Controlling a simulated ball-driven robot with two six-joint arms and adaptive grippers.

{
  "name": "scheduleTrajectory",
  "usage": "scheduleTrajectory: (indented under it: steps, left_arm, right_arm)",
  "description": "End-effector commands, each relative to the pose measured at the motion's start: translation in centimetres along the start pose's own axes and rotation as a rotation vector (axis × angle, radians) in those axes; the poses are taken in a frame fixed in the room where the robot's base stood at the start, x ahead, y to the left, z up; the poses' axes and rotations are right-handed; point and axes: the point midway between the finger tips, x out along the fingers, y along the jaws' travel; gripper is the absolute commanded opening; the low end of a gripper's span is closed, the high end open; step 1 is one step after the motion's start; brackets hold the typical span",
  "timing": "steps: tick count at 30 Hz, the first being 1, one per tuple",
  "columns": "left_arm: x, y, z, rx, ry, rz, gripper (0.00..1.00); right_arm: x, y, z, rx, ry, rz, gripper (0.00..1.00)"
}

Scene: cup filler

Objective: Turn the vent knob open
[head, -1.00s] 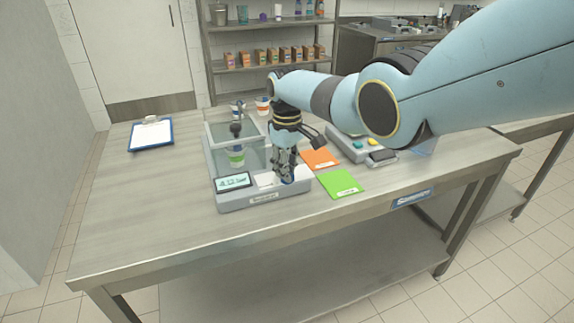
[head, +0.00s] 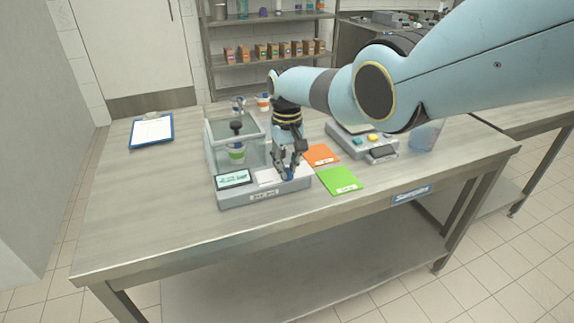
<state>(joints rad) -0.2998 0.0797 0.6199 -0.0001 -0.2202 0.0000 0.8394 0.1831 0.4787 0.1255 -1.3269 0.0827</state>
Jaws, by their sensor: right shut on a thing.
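The cup filler (head: 235,199) stands near the table's front edge, with a display (head: 234,179) at its front left and a glass chamber (head: 219,156) behind. A cup with a green band (head: 237,154) stands in the chamber under a dark nozzle. My right gripper (head: 288,174) points down at the front right of the filler. It is shut on a blue knob, which I take for the vent knob (head: 288,178); the fingers cover most of it, so I cannot tell its angle. My left gripper is not in view.
Orange (head: 321,155) and green (head: 339,181) cards lie right of the filler. A grey device with coloured buttons (head: 352,141) stands behind them. A clipboard (head: 152,131) lies at the back left. The table's left side is clear.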

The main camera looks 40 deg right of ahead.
Motion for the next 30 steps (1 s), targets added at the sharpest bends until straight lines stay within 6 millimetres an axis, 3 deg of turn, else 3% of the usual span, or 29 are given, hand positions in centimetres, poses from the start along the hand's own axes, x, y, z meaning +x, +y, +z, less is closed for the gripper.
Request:
scheduleTrajectory:
  steps: [8, 9, 14, 23, 30]
  left_arm:
    - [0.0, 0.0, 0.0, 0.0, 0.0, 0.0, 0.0]
    - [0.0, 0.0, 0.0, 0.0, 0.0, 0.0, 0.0]
    - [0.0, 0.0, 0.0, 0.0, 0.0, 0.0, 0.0]
    - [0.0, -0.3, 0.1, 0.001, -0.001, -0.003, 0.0]
    - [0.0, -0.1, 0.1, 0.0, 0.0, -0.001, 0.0]
  right_arm:
    - [-0.1, 0.0, -0.1, 0.004, 0.002, 0.0, 0.0]
    - [-0.1, 0.0, -0.1, 0.003, 0.002, 0.0, 0.15]
    - [-0.1, 0.0, -0.1, 0.002, 0.002, 0.0, 0.35]
    - [-0.2, 0.0, -0.1, 0.001, 0.002, -0.001, 0.35]
    - [-2.4, 0.0, -0.1, 0.002, 0.005, -0.001, 0.35]
